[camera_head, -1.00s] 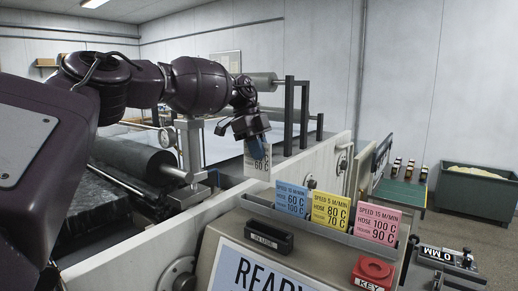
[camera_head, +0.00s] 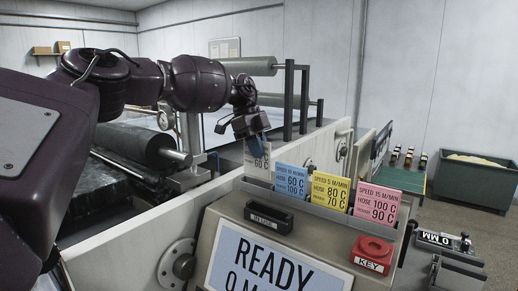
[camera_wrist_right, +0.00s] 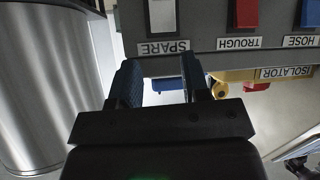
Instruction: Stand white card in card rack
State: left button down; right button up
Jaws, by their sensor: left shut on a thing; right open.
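The white card (camera_head: 256,160) hangs below my left gripper (camera_head: 257,138), which is shut on its upper part. The card is at the left end of the card rack (camera_head: 322,213), next to the blue card (camera_head: 292,180). Its lower edge is close to the rack's end; I cannot tell whether it is inside the slot. The rack holds the upright blue card, a yellow card (camera_head: 330,190) and a pink card (camera_head: 377,203). My right gripper (camera_wrist_right: 163,84) is open and empty in the right wrist view, below a panel of labelled switches.
Below the rack are a black labelled holder (camera_head: 268,217), a READY display (camera_head: 270,262) and a red key button (camera_head: 373,248). Rollers (camera_head: 145,146) stand behind my left arm. A green bin (camera_head: 472,182) is at the far right.

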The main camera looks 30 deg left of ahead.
aim_at(259, 165)
pick_arm(q)
jog(key=shift+p, duration=0.75)
dwell(0.9)
jog(key=shift+f+b, duration=0.55)
jog(key=shift+f, duration=1.75)
dwell(0.5)
jog(key=c, duration=1.2)
grip_release()
jog(key=shift+o, duration=0.2)
notch_tip(259, 165, up, 20)
jog(key=shift+b, duration=0.3)
